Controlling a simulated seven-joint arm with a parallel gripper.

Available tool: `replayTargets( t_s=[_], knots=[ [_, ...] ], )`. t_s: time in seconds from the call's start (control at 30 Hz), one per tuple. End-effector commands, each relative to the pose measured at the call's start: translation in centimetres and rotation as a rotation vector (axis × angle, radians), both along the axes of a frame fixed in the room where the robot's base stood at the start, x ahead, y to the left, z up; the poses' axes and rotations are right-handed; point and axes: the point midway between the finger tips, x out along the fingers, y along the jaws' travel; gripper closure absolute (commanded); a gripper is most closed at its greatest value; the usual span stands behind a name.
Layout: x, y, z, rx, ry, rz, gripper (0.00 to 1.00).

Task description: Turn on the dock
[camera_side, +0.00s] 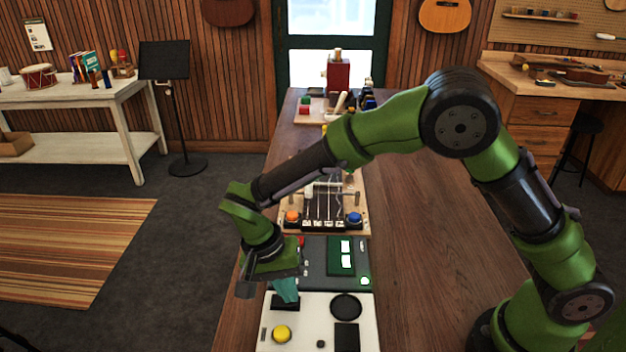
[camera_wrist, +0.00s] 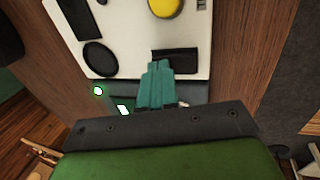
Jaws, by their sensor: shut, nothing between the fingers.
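A white panel (camera_side: 309,310) lies at the front of the long table and fills the upper part of the wrist view (camera_wrist: 125,40). It carries a yellow round button (camera_side: 281,333), a black round pad (camera_side: 346,306), a black rectangle (camera_side: 346,337) and a dark block by its far edge (camera_wrist: 184,60). The yellow button also shows at the top of the wrist view (camera_wrist: 165,7). I cannot tell for certain which part is the dock. My gripper (camera_side: 287,298) has teal fingers, shut and empty, pointing down over the panel's far edge beside the dark block, away from the yellow button.
Behind the white panel lies a dark grey panel (camera_side: 318,277) with a green board (camera_side: 341,256), lit white squares and a glowing green light (camera_side: 365,281). Beyond stands a wooden board with an orange button (camera_side: 292,216) and a blue button (camera_side: 354,217). The table's right side is clear.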

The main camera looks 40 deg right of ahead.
Motion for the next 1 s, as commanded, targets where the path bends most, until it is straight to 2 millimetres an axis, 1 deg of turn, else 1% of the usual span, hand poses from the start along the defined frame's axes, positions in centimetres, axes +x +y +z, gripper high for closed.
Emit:
replayTargets(
  t_s=[0.13, 0.2, 0.47, 0.83, 1.0],
  knots=[
    [-0.1, 0.0, -0.1, -0.001, 0.001, 0.001, 1.00],
    [-0.3, -0.3, -0.6, -0.001, 0.003, 0.001, 1.00],
    [-0.2, -0.2, -0.5, -0.002, 0.002, 0.001, 1.00],
    [0.9, 0.9, -0.3, 0.000, -0.001, 0.004, 1.00],
    [0.9, 1.0, -0.2, 0.000, 0.000, 0.003, 1.00]
  ],
)
